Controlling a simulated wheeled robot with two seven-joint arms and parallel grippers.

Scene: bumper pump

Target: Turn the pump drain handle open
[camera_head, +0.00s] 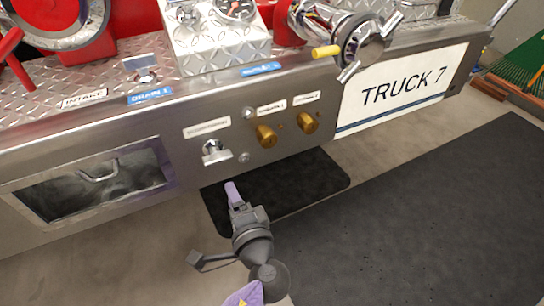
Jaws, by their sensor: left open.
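A small silver handle (213,152) sticks out of the front of the steel bumper (190,170). The white label (207,128) just above it is too small to read surely. Another silver handle (146,72) sits on the bumper's top, near a blue DRAIN 1 label (150,95). My left gripper (233,192) with lilac fingertips is open and empty. It shows below and slightly right of the front handle, with a visible gap, and touches nothing that I can see. My right gripper is not in view.
Two brass knobs (286,130) stick out right of the front handle. A chrome outlet valve (355,42) overhangs the bumper beside the TRUCK 7 sign (402,92). A recessed opening (95,182) is at left. The dark floor mat (440,200) at right is clear.

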